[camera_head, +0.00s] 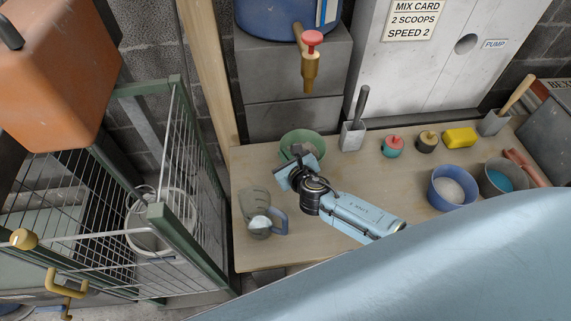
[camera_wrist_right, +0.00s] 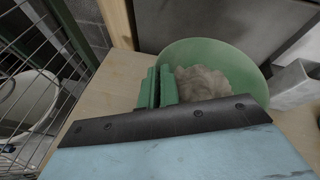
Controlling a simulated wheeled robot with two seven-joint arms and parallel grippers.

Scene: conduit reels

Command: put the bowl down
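A green bowl (camera_head: 289,138) is at the back of the wooden table, below the tap. In the right wrist view the green bowl (camera_wrist_right: 243,68) holds a pale, lumpy grey-beige mass and looks about level. My right gripper (camera_head: 298,152) reaches over its near side. Its green fingers (camera_wrist_right: 161,84) are close together at the bowl's left wall, pinching the rim there. The fingers and my wrist hide the bowl's near side. I cannot tell whether its base touches the table. My left gripper is not in view.
A clear jug (camera_head: 257,211) stands left of my right arm. A grey holder (camera_head: 352,137) is just right of the bowl. A blue bowl (camera_head: 447,190) and a yellow sponge (camera_head: 460,138) are farther right. A wire rack (camera_head: 180,180) borders the table's left. Bare wood (camera_head: 258,163) shows left of the bowl.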

